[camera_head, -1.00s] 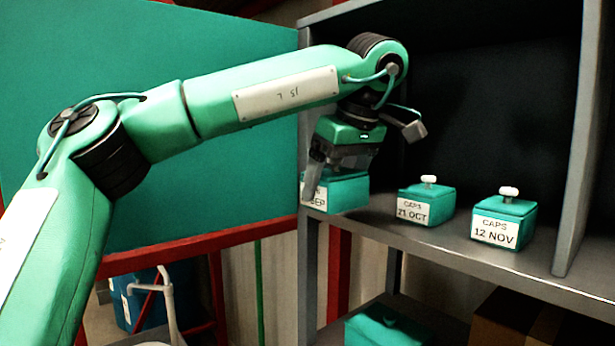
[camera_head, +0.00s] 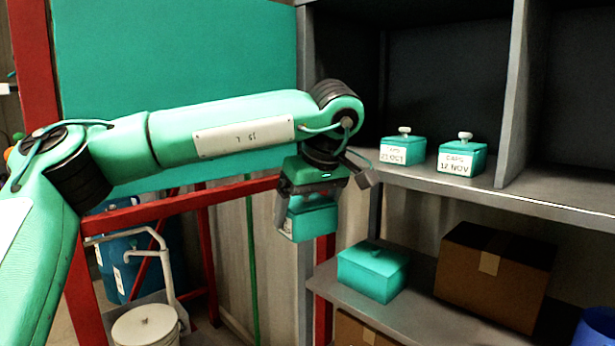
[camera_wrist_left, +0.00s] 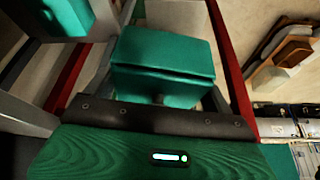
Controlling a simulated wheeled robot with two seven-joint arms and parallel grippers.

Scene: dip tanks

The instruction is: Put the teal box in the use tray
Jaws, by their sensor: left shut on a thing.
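My left gripper (camera_head: 308,205) is shut on a teal box (camera_head: 314,222) and holds it in the air, in front of the shelf unit's left post. In the left wrist view the held teal box (camera_wrist_left: 165,68) sits just beyond my gripper (camera_wrist_left: 160,118). Its label cannot be read now. Two more teal boxes with white knobs stand on the upper shelf, one labelled 21 OCT (camera_head: 402,151) and one labelled 12 NOV (camera_head: 461,158). I cannot make out a use tray in these views. My right gripper is not in view.
A red frame (camera_head: 190,222), a blue drum (camera_head: 130,250) and a white bucket (camera_head: 146,328) are at left.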

